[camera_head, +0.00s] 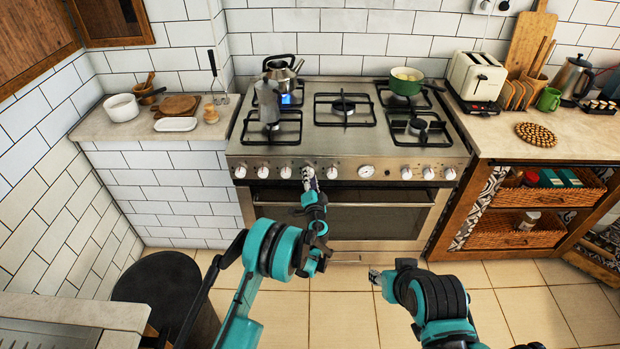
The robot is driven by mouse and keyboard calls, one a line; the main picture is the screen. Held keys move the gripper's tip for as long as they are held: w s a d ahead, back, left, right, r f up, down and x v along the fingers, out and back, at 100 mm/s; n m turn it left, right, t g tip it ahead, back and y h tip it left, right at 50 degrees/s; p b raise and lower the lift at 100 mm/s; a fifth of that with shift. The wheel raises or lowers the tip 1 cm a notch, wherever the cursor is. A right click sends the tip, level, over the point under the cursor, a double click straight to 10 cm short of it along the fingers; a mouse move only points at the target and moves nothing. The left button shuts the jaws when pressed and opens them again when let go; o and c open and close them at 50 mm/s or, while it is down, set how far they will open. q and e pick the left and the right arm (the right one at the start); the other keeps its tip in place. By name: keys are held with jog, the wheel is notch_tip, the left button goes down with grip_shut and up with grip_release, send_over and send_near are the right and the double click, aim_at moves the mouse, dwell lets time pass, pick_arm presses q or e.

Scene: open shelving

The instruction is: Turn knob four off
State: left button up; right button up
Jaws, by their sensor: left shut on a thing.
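The steel stove (345,148) has a row of white knobs along its front panel, with a round dial (366,170) among them. My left gripper (309,180) is at the fourth knob from the left (308,172) and is shut on it, largely covering it. A blue flame (288,99) burns at the back left burner under a steel kettle (282,72). My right gripper (376,275) is low in front of the oven, above the floor and away from the knobs. Its jaws are too small to read.
A moka pot (267,101) stands on the front left burner and a green pot (406,82) on the back right one. The oven handle (342,204) runs below the knobs. Counters with kitchenware flank the stove. A dark round stool or bin (158,285) stands at lower left.

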pick_arm(q)
jog(key=m, duration=0.9)
jog(key=m+t+h, duration=0.1)
jog(key=m, duration=0.3)
jog(key=shift+a+f+m, duration=0.1)
jog(key=shift+f+m, duration=0.15)
jog(key=shift+m, duration=0.15)
dwell(0.3)
jog(key=o, duration=1.2)
jog(key=s, duration=0.7)
jog(key=shift+s+f, duration=0.2)
jog(key=shift+f, duration=0.25)
